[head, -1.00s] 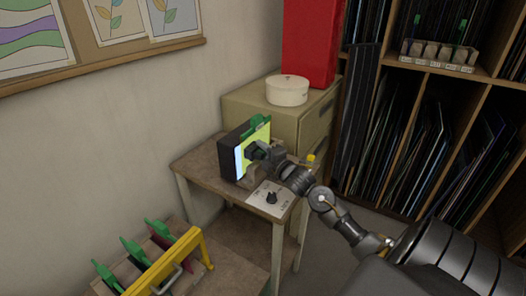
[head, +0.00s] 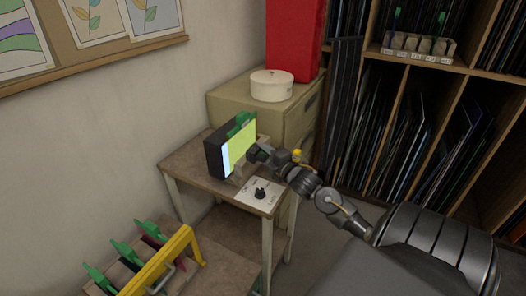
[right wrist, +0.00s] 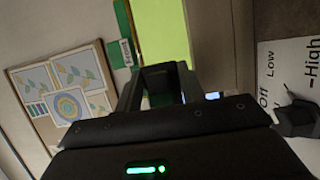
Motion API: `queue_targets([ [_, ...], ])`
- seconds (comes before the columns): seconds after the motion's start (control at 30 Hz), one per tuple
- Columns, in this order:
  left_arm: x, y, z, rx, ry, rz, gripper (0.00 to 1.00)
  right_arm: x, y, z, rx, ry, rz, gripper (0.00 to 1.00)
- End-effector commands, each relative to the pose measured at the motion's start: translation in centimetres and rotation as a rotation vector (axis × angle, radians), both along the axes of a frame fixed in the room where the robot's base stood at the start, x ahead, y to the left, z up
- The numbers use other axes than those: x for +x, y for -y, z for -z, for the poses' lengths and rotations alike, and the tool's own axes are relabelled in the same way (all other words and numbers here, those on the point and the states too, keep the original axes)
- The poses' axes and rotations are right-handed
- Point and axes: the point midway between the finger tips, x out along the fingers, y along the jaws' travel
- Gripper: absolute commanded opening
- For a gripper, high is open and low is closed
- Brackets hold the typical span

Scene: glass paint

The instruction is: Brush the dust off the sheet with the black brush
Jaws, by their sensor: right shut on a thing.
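The yellow-green sheet (head: 239,142) stands upright against the dark light box (head: 214,155) on the small table. A green clip (head: 241,122) sits at its top. The sheet also shows in the right wrist view (right wrist: 162,30). My right gripper (head: 257,153) is just in front of the sheet's right side, shut on a dark thing (right wrist: 160,74) that looks like the black brush. The fingers hide most of it, and I cannot tell whether it touches the sheet. No dust can be made out. My left gripper is not in view.
A card with a black knob (head: 260,193) lies on the table's front corner. A cabinet with a round white box (head: 271,86) stands behind. A yellow-handled rack (head: 160,262) with several green-clipped sheets is at the lower left. Shelves fill the right.

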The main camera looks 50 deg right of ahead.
Motion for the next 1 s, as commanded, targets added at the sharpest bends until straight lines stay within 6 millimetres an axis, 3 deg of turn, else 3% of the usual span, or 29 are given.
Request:
queue_targets([
  [0.4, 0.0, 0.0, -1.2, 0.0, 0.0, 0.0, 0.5, -2.7, 0.8, -0.1, 0.0, 0.0, 0.0, 0.12],
  [1.0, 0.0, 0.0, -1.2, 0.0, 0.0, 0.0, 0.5, -2.8, 0.6, 0.0, 0.0, 0.0, -0.004, 0.12],
])
